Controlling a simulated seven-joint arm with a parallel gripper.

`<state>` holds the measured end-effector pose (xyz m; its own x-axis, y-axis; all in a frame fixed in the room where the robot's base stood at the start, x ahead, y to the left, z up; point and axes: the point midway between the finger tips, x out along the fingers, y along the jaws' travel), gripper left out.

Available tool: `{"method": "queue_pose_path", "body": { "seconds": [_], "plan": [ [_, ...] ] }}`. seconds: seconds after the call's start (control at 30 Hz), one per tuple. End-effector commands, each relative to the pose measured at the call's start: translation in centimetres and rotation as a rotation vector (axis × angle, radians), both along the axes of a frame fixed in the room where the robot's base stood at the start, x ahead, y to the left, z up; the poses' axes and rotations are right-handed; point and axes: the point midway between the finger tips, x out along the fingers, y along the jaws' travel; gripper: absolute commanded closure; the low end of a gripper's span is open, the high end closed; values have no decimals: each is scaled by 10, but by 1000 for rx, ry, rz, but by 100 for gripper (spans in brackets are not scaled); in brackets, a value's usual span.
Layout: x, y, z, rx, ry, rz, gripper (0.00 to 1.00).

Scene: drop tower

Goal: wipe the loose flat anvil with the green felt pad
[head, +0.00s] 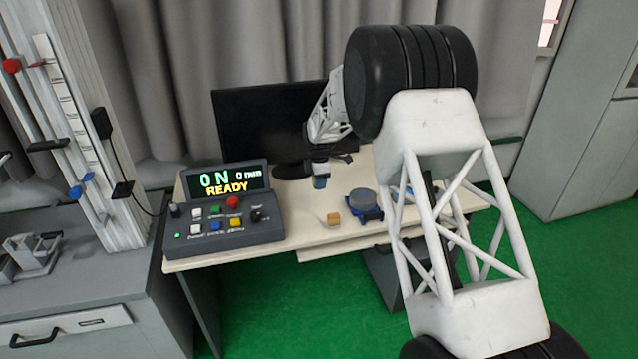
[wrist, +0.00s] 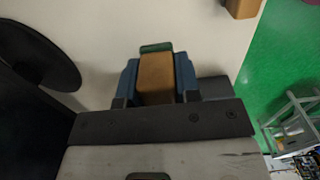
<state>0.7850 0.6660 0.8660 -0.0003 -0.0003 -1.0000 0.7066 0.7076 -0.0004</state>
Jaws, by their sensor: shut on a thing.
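My gripper (head: 320,183) hangs above the light desk, in front of the monitor. In the wrist view its blue fingers (wrist: 157,80) are shut on a brown block with a green edge (wrist: 156,47) at its far end, which looks like the green felt pad. In the head view the pad is too small to make out. A grey round disc (head: 362,197) sits on a blue base (head: 367,213) on the desk, right of my gripper and apart from it. It may be the flat anvil, but I cannot tell for sure.
A tan block (head: 333,219) lies on the desk in front of the gripper. A control box (head: 222,215) reading READY stands at left, the black monitor (head: 262,125) behind. The tower (head: 75,120) stands far left. Bare desk (head: 300,222) lies between box and block.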

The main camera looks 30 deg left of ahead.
Motion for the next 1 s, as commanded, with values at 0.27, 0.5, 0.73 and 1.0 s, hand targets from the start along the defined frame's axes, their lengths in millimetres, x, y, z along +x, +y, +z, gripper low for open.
{"method": "queue_pose_path", "body": {
  "seconds": [0.27, 0.5, 0.73, 1.0],
  "plan": [
    [0, 0, 0, 0, 0, 0, 96],
    [1, 0, 0, 0, 0, 0, 88],
    [16, -12, 3, 1, -1, -2, 88],
    [64, -52, 15, 1, -1, -3, 88]
  ]
}}
